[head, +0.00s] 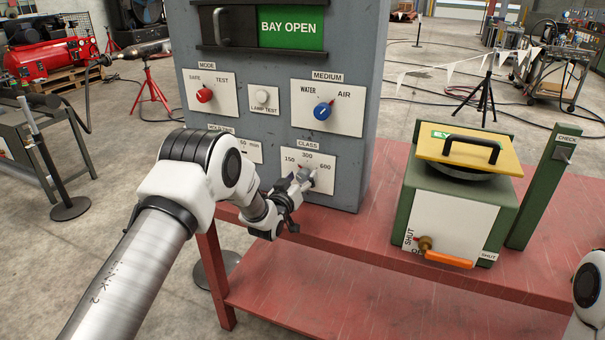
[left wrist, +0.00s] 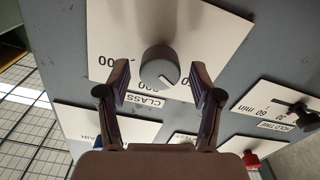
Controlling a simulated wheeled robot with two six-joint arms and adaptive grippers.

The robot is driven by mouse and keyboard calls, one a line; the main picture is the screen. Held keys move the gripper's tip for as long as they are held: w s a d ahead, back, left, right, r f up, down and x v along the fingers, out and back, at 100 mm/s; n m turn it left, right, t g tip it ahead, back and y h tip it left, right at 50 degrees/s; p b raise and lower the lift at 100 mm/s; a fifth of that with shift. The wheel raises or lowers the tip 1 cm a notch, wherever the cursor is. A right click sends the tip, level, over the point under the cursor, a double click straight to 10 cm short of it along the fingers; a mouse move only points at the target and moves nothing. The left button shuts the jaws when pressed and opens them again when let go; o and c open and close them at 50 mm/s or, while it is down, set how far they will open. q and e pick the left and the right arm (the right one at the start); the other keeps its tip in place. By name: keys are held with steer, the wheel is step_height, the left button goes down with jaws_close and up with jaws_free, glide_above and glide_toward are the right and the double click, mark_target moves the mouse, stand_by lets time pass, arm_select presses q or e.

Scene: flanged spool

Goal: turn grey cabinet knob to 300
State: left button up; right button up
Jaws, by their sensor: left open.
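The grey CLASS knob (left wrist: 160,66) sits on a white plate (head: 327,160) marked 150, 300 and 600, low on the grey cabinet. In the head view the knob (head: 305,174) is partly hidden by my left gripper (head: 299,185). In the left wrist view, which shows the plate upside down, my left gripper (left wrist: 160,78) is open. Its fingers are on both sides of the knob, with gaps visible. A pale pointer mark on the knob points down and right there, just right of the partly hidden 300 label. My right gripper is out of view.
The cabinet (head: 380,60) also carries a red MODE knob (head: 204,95), a LAMP TEST button (head: 263,96), a blue MEDIUM knob (head: 322,111) and a hold-time plate. A green box (head: 409,207) with a yellow lid stands right on the red bench (head: 345,245).

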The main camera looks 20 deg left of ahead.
arm_select(q)
steer(key=shift+w, duration=0.65)
steer(key=c, duration=1.1)
steer(key=shift+c, duration=0.2)
steer(key=shift+f+m+b, duration=0.1)
steer(key=shift+m+b, duration=0.35)
steer(key=shift+m, duration=0.05)
steer(key=m+b, duration=0.2)
steer(key=m, duration=0.1)
steer(key=shift+d+m+b, duration=0.1)
steer(key=shift+m+b, duration=0.3)
steer(key=m+b, duration=0.2)
steer(key=m, duration=0.1)
steer(key=shift+m, duration=0.3)
steer(key=shift+d+m+b, duration=0.15)
steer(key=shift+m+b, duration=0.65)
steer(key=shift+m, duration=0.9)
